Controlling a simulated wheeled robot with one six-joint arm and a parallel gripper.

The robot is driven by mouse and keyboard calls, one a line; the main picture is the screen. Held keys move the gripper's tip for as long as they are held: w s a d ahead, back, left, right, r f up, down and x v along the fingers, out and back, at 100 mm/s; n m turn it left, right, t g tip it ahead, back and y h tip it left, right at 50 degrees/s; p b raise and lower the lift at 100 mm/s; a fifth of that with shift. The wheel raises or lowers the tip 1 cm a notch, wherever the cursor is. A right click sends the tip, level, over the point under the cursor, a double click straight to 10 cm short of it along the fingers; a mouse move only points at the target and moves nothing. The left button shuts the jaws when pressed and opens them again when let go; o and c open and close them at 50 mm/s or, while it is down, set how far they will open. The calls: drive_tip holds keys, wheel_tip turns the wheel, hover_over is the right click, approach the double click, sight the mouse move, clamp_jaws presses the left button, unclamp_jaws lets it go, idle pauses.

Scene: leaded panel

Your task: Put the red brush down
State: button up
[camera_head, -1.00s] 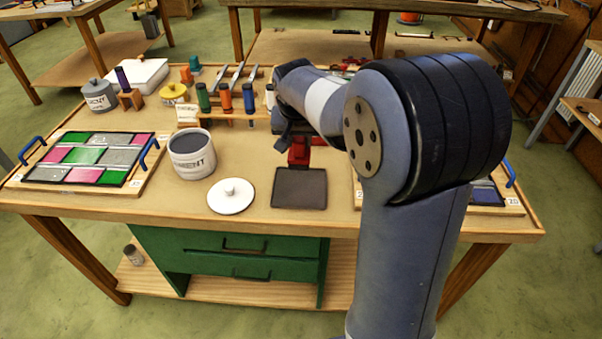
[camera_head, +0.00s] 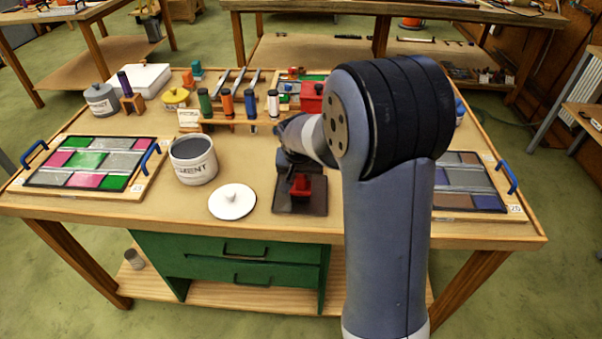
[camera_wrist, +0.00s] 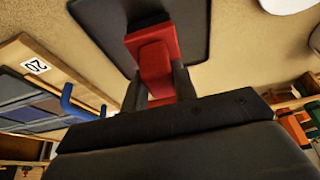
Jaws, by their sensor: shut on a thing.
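The red brush (camera_head: 301,184) is in my gripper (camera_head: 296,172), over the dark square mat (camera_head: 286,208) at the front middle of the table. In the wrist view the red brush (camera_wrist: 154,62) sits between the two dark fingers of my gripper (camera_wrist: 158,88), which is shut on it. The dark mat (camera_wrist: 193,22) shows behind the brush there. I cannot tell whether the brush touches the mat. My arm hides part of the table to the right.
A white round lid (camera_head: 231,202) lies just left of the mat, with an open cement pot (camera_head: 193,160) behind it. A leaded panel with blue handles (camera_head: 470,182) lies to the right. A rack of coloured tubes (camera_head: 230,116) stands behind. Another panel (camera_head: 88,160) lies at the left.

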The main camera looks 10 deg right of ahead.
drive_tip(key=shift+f, duration=0.2)
drive_tip(key=o, duration=0.9)
drive_tip(key=shift+r, duration=0.1)
drive_tip(key=shift+s+r, duration=0.1)
drive_tip(key=shift+r, duration=0.4)
drive_tip(key=v, duration=1.1)
drive_tip(key=shift+s+r, duration=0.1)
drive_tip(key=shift+s, duration=0.05)
